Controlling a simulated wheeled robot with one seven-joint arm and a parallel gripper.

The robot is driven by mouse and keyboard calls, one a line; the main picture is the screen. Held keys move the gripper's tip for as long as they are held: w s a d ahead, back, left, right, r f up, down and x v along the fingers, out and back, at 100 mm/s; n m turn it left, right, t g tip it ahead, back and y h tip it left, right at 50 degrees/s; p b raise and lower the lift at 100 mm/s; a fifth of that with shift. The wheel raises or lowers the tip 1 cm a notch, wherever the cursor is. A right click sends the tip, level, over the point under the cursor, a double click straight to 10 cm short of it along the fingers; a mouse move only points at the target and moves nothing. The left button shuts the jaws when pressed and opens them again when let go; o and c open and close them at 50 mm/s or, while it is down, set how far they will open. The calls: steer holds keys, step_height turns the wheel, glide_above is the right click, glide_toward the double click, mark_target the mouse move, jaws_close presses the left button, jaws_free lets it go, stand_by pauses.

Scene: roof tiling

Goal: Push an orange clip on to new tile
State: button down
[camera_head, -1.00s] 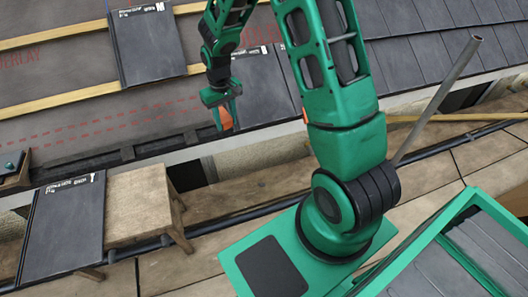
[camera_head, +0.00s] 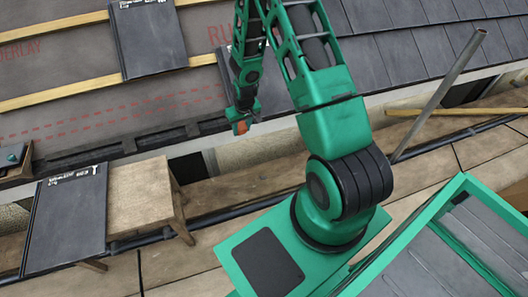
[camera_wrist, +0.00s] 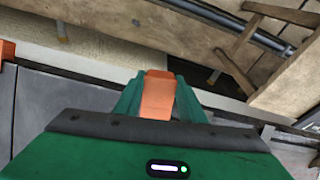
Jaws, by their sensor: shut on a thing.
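My gripper (camera_head: 242,112) is shut on an orange clip (camera_head: 241,127) at the eave. In the wrist view the clip (camera_wrist: 157,95) stands between the green fingers. A dark grey tile (camera_head: 275,92) lies at the roof edge just right of and behind the gripper, largely hidden by my arm. Its grey surface also shows in the wrist view (camera_wrist: 65,108), beside and under the gripper. Whether the held clip touches the tile cannot be told. Another orange piece (camera_wrist: 6,50) sits at the left border of the wrist view, by the tile edge.
A loose tile (camera_head: 147,38) lies across the wooden battens (camera_head: 60,102) at upper left. Another tile (camera_head: 65,222) leans by a wooden stool (camera_head: 142,195) on the scaffold boards. A slanted metal pole (camera_head: 440,95) and the green tile crate (camera_head: 400,235) are at right.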

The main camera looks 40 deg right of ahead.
steer(key=s+d+f+m+t+h, duration=0.1)
steer(key=s+d+f+t, duration=0.2)
steer(key=f, duration=0.4)
steer(key=s+d+f+m+h, duration=0.1)
steer(key=s+d+f, duration=0.35)
steer(key=f, duration=0.25)
steer(key=w+d+f, duration=0.1)
steer(key=w+d, duration=0.2)
steer(key=w, duration=0.7)
steer(key=shift+w+f, duration=0.15)
steer(key=shift+d, duration=0.1)
stand_by(0.6)
steer(key=shift+w+d+r, duration=0.3)
steer(key=shift+w+r, duration=0.35)
steer(key=shift+w, duration=0.3)
steer(key=shift+w+d+r, duration=0.25)
steer(key=shift+w+r, duration=0.4)
steer(key=shift+w, duration=0.25)
stand_by(2.9)
